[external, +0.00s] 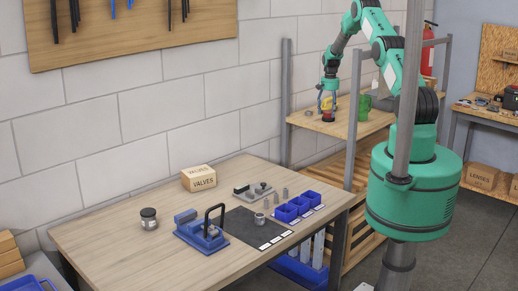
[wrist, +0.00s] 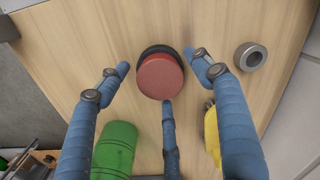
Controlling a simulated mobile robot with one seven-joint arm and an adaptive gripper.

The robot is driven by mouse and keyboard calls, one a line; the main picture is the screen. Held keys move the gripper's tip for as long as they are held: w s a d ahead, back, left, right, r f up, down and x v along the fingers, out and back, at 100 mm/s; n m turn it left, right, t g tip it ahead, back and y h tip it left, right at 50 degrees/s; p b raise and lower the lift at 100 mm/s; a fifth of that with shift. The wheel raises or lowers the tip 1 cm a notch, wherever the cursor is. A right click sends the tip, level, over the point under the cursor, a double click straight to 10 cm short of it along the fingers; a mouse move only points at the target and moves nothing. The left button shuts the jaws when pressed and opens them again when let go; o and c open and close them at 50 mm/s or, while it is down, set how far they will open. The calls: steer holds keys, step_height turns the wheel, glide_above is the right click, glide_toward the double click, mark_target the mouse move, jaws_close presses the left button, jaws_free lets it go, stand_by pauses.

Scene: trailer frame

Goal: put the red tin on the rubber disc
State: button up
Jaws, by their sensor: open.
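The red tin (wrist: 160,77) shows its round top in the wrist view, between my fingers. The black rubber disc (wrist: 157,49) shows as a dark rim past the tin's upper edge; the tin covers the rest. The tin appears to stand on the disc, though its underside is hidden. My gripper (wrist: 163,74) is open, its blue fingers spread around the tin with visible gaps at the sides. In the external view my gripper (external: 328,96) points down over the wooden shelf, with the red tin (external: 328,115) just below it.
A green object (wrist: 114,150) and a yellow object (wrist: 212,133) lie close to my fingers. A grey metal ring (wrist: 250,57) is to the right. A grey shelf post (external: 354,120) stands near my arm. The workbench (external: 110,250) is lower, in front.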

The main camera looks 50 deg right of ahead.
mark_target(329, 112)
steer(key=shift+r, duration=0.15)
step_height(329, 112, up, 12)
steer(key=b, duration=0.2)
stand_by(0.4)
stand_by(0.3)
